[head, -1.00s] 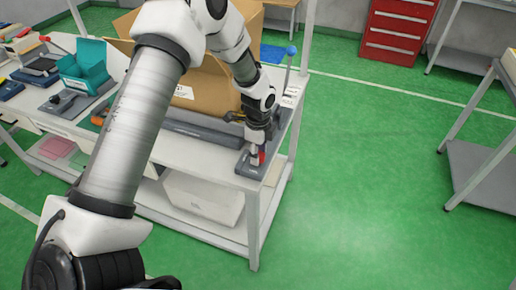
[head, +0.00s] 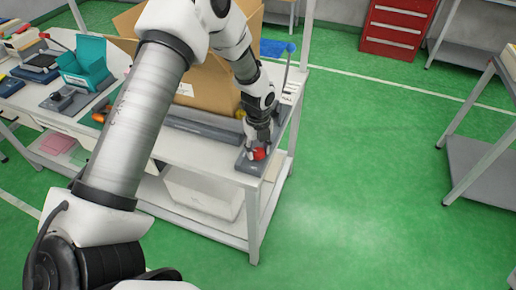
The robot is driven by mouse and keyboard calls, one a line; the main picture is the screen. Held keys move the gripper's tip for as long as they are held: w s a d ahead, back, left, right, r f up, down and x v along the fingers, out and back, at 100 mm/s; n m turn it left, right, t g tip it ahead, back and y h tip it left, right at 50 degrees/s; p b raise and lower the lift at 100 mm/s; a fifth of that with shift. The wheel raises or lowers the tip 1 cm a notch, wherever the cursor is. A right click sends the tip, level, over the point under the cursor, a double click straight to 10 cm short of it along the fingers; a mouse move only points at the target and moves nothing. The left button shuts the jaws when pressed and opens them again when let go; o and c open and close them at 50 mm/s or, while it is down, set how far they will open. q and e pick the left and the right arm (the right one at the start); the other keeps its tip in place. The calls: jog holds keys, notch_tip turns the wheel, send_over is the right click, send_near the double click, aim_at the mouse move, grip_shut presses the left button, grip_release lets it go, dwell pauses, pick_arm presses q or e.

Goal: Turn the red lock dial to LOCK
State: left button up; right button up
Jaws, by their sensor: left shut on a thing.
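The red lock dial (head: 260,154) sits on a dark grey base plate (head: 249,167) at the right front corner of the white workbench. My left gripper (head: 258,147) points down over the dial and is shut on it. Its fingers hide part of the dial, and no LOCK marking is legible from here. My right gripper is not in the head view.
A large open cardboard box (head: 208,85) stands on the bench behind my left arm. Green floor to the right is clear.

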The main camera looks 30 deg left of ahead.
aim_at(258, 152)
pick_arm(q)
jog(key=shift+s+f, duration=0.15)
jog(key=o, duration=1.2)
jog(key=shift+c, duration=0.2)
jog(key=shift+r, duration=0.25)
notch_tip(258, 152, up, 12)
jog(key=shift+f, duration=0.2)
